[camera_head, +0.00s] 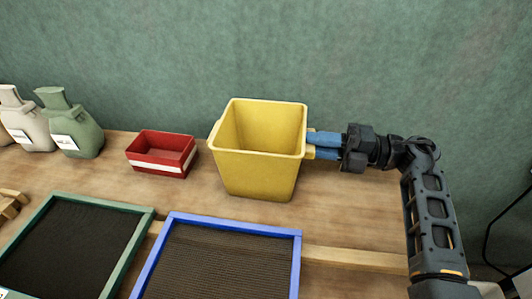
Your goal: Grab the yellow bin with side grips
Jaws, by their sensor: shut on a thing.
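The yellow bin (258,175) stands upright on the wooden table, open at the top, and looks empty inside. A small side grip shows at its left rim. My gripper (310,146) comes in from the right with blue fingers. It is shut on the bin's right side, just below the rim.
A small red box (160,168) with a white stripe stands left of the bin. Green (80,128) and beige (27,122) sacks stand further left. Blue-framed (240,231) and green-framed (130,209) dark trays lie in front. The table right of the bin is clear; a green wall is behind.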

